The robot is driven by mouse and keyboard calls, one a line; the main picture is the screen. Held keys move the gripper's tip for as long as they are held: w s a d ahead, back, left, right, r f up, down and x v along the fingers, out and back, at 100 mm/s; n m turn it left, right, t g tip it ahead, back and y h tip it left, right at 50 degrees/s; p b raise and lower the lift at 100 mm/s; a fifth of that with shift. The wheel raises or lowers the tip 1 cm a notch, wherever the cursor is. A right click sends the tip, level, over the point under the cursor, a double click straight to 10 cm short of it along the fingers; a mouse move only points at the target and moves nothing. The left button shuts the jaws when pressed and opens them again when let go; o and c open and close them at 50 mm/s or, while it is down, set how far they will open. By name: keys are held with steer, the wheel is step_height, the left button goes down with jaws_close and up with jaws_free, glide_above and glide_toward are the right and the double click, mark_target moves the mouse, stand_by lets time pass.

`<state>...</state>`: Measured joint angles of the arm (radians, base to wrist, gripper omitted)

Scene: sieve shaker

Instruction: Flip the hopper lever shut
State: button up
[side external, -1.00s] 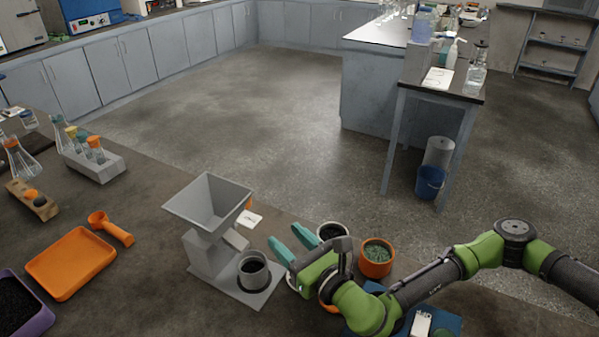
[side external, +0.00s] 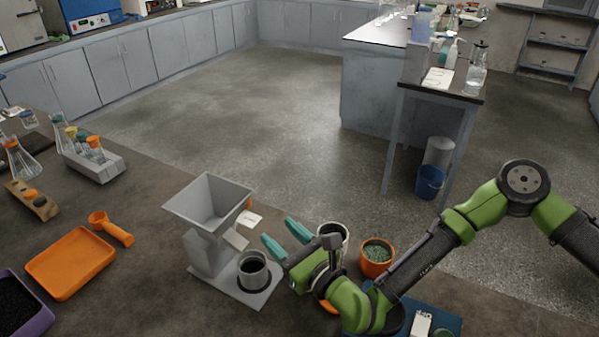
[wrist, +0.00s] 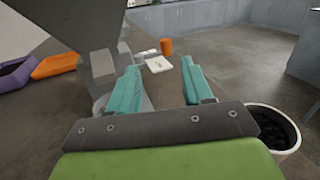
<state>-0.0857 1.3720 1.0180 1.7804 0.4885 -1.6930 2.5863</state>
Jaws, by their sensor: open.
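The grey hopper (side external: 208,200) stands on a grey stand at the middle of the bench, with a slanted chute (side external: 236,239) over a grey cup (side external: 252,277) of dark grains. A small orange part (side external: 249,204), possibly the lever's end, shows behind the hopper's right rim. An upright orange cylinder (wrist: 166,46) shows in the wrist view beyond the fingers; I cannot tell whether it joins the hopper. My gripper (side external: 277,231) is open, with its two teal fingers apart, empty, just right of the chute and cup. In the wrist view, my gripper (wrist: 160,72) has the hopper to its left.
A pot of dark grains (side external: 345,234) and an orange pot of green grains (side external: 377,258) stand right of my gripper. An orange tray (side external: 70,264), a scoop (side external: 112,229) and a purple tray (side external: 38,318) are at left.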

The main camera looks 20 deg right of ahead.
steer(key=shift+w+d+f+m+h, duration=0.25)
steer(key=shift+w+f+m+h, duration=0.1)
steer(key=shift+m, duration=0.35)
steer(key=x, duration=1.6)
steer(key=shift+w+a, duration=0.2)
jaws_close()
steer(key=shift+s+d+r+m+t+h, duration=0.1)
steer(key=shift+s+d+m+t+h, duration=0.1)
steer(key=shift+m+h, duration=0.25)
steer(key=shift+s+d+m+t+h, duration=0.1)
steer(key=shift+d+m+t+h, duration=0.15)
steer(key=shift+h, duration=0.35)
jaws_free()
steer(key=shift+a, duration=0.1)
